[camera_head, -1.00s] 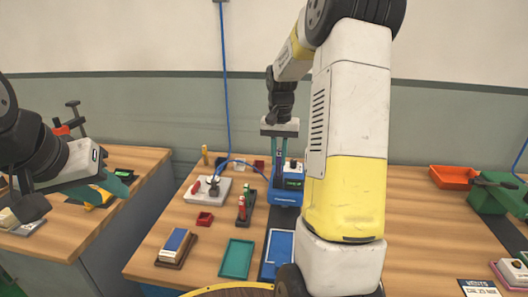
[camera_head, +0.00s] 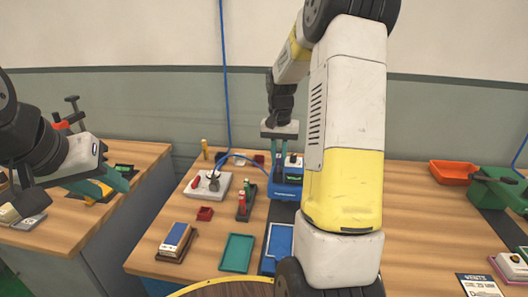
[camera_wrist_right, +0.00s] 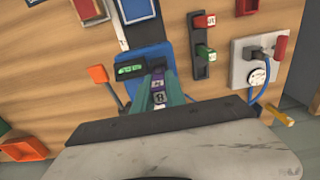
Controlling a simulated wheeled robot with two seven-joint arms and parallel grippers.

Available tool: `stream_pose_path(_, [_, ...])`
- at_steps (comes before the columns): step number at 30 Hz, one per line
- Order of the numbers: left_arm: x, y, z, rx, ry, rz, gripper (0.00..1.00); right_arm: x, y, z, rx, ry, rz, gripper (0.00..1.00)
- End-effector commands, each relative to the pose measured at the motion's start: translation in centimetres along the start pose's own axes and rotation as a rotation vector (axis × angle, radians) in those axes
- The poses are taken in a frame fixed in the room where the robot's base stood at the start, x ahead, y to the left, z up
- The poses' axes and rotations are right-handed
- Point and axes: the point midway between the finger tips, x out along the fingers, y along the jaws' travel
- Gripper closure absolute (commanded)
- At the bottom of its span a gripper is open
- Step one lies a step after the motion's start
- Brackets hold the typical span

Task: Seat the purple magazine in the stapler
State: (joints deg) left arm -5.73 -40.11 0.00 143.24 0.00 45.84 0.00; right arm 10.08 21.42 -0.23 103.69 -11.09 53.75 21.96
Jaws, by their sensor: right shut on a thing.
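The blue stapler (camera_head: 287,188) with a green display stands at the back of the bench. It also shows in the right wrist view (camera_wrist_right: 152,58). My right gripper (camera_head: 280,160) points down over the stapler. In the right wrist view its teal fingers (camera_wrist_right: 158,88) are shut on the purple magazine (camera_wrist_right: 157,85), which lines up with the stapler's body beside the display. Whether the magazine touches the stapler or is inside it is hidden by the fingers. My left gripper (camera_head: 116,180) is at the left, over the side bench, away from the stapler; its opening is unclear.
A black rack (camera_head: 246,203) with red and green pieces stands left of the stapler. A grey socket plate (camera_head: 207,186) with a blue cable is further left. A teal tray (camera_head: 237,253) and a blue tray (camera_head: 279,241) lie in front. An orange bin (camera_head: 453,174) is at right.

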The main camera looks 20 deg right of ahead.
Motion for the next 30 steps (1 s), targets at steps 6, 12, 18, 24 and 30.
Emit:
stream_pose_path(6, [0.0, 0.0, 0.0, 0.0, 0.0, 0.0, 0.64, 0.6, 0.0, 0.0, 0.0, -0.001, 0.001, 1.0])
stream_pose_path(12, [0.0, 0.0, 0.0, 0.0, 0.0, 0.0, 0.64, 0.9, 0.0, 0.0, 0.0, 0.001, 0.0, 0.8])
stream_pose_path(18, [0.0, 0.0, 0.0, 0.0, 0.0, 0.0, 0.64, 0.9, 0.0, 0.0, 0.0, 0.0, 0.0, 0.59])
stream_pose_path(24, [0.0, 0.0, 0.0, 0.0, 0.0, 0.0, 0.64, 0.8, 0.0, 0.0, 0.0, 0.0, 0.0, 0.59])
stream_pose_path(30, [0.0, 0.0, 0.0, 0.0, 0.0, 0.0, 0.64, -1.2, 0.0, -0.1, 0.0, 0.004, -0.001, 0.59])
